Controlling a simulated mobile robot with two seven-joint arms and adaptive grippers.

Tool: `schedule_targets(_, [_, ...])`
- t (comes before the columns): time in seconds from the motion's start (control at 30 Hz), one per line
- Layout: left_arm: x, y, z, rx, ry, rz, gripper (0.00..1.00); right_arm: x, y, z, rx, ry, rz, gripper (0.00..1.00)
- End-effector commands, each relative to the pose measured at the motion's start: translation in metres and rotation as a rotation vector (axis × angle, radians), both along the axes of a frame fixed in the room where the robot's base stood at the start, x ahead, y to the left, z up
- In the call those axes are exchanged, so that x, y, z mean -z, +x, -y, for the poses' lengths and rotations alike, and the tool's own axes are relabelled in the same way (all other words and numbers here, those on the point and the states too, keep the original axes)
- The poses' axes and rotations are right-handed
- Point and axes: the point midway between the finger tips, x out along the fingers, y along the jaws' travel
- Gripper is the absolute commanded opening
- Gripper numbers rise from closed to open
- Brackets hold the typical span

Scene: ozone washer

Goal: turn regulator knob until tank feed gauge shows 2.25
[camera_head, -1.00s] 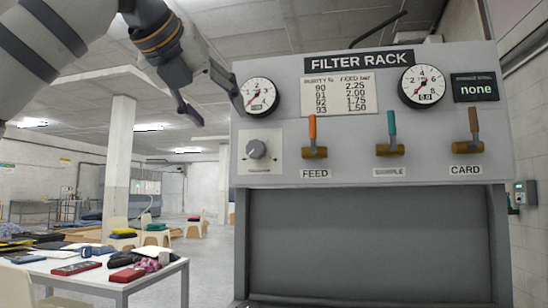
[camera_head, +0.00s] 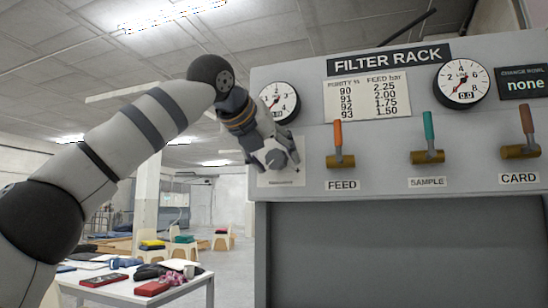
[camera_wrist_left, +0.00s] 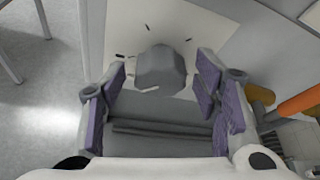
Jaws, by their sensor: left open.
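The grey regulator knob (camera_head: 275,158) sits on a pale plate at the left of the filter rack panel. In the left wrist view the knob (camera_wrist_left: 160,70) shows a white pointer mark and lies between and just ahead of the finger pads. My left gripper (camera_head: 270,152) is open in front of the knob, one finger to each side; contact cannot be told. The printed table (camera_head: 368,97) lists 2.25 bar beside purity 90. My right gripper is not in view.
To the right are the orange FEED lever (camera_head: 338,140), the teal SAMPLE lever (camera_head: 428,135) and the brown CARD lever (camera_head: 527,130). A second gauge (camera_head: 461,82) reads 0.0. A display (camera_head: 524,85) shows "none". A cluttered table (camera_head: 125,290) stands at lower left.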

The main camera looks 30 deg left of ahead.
Motion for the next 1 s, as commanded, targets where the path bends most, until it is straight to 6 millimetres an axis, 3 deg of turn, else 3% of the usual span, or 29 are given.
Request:
schedule_targets(0.13, [0.0002,0.0,0.0001,0.0,0.0,0.0,0.56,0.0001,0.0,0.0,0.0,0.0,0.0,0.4])
schedule_targets(0.3, [0.0002,-0.0001,0.0,0.0,0.0,0.0,0.17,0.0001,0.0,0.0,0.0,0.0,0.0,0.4])
schedule_targets(0.37, [0.0002,-0.0002,0.0,-0.001,0.0,-0.001,0.08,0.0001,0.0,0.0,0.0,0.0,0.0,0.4])
schedule_targets(0.67, [0.0,-0.0002,0.0001,-0.001,0.028,-0.007,0.08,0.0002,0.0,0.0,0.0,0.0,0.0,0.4])
schedule_targets(1.0, [-0.0002,0.0,0.0017,-0.001,0.244,-0.059,0.08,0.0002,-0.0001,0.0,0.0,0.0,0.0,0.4])
